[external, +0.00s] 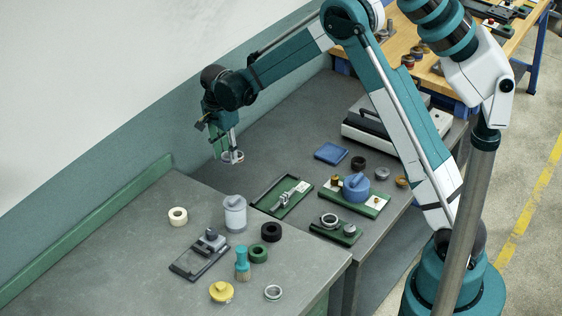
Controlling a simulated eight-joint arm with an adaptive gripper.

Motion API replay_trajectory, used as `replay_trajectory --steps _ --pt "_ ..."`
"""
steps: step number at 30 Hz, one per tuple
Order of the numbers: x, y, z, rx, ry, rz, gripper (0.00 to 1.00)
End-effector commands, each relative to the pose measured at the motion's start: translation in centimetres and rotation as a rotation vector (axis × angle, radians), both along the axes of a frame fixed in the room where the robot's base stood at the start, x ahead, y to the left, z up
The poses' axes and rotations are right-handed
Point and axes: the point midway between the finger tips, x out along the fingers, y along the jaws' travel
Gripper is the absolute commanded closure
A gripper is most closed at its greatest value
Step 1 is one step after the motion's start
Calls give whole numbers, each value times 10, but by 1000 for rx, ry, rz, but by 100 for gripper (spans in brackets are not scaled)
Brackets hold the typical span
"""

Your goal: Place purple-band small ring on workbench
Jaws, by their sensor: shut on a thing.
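My gripper (231,148) points down at the left centre of the external view, shut on a small ring. The small ring (233,157) looks pale with a reddish or purple band; the band's exact colour is too small to tell. It seems held above the grey surface, though its height is hard to judge. The front grey workbench (110,255) fills the lower left, and another grey bench surface (285,145) lies behind it to the right.
The front workbench carries a cream ring (177,217), grey canister (235,213), black ring (271,232), green ring (258,253), brush (242,263), yellow lidded piece (222,291) and metal ring (273,293). Green fixtures (284,196) and a blue grinder (355,187) stand right. The front bench's left is clear.

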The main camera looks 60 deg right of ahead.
Motion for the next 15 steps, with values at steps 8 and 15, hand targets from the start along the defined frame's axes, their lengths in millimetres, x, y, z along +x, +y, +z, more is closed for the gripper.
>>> replay_trajectory --steps 8,15 --pt "-11 11 7 0 0 5 85" --pt "-37 36 23 0 0 15 85"
